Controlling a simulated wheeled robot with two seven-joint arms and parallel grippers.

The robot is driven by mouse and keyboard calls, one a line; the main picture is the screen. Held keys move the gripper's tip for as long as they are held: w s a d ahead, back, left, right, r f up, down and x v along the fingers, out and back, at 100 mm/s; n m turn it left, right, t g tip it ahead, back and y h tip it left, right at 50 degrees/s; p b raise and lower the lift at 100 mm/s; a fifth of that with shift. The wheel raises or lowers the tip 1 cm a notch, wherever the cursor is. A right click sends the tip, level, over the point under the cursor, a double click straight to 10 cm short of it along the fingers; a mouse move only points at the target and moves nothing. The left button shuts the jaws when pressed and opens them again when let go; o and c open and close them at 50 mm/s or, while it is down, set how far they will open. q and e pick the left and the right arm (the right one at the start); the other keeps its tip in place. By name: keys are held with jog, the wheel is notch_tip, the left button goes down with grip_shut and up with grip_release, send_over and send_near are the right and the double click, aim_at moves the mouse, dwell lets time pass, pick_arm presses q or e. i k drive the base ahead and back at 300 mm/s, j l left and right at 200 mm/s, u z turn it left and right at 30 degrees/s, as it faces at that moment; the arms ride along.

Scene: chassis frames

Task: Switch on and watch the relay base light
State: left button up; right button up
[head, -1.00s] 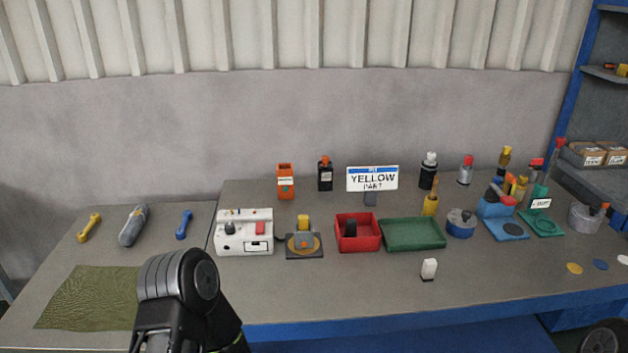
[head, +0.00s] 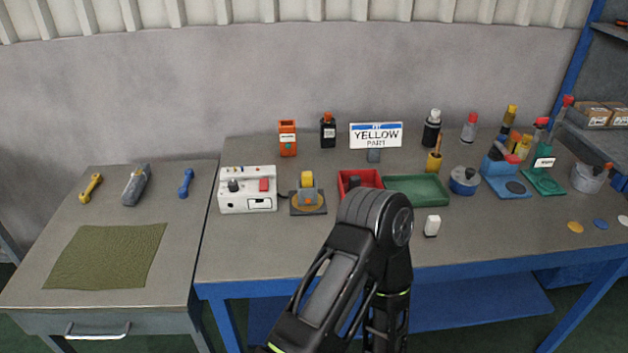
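A dark square base (head: 295,209) with an orange-yellow disc stands on the bench. A grey part with a yellow top (head: 307,181) sits on it; I take this for the relay base. I cannot make out a lit lamp on it. Just left of it is a white box (head: 232,205) with a dark knob (head: 233,186), a red switch (head: 264,185) and a small front window. The switch's position is too small to tell. One of my arms rises from the bottom centre, its bent joint in front of the trays. Neither gripper shows.
A red tray (head: 346,179) and a green tray (head: 418,190) stand right of the base, partly behind my arm. The left side table has a green cloth (head: 105,257) and tools.

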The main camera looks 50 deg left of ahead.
aim_at(263, 182)
jog(key=k+j, duration=1)
jog(key=j, duration=0.15)
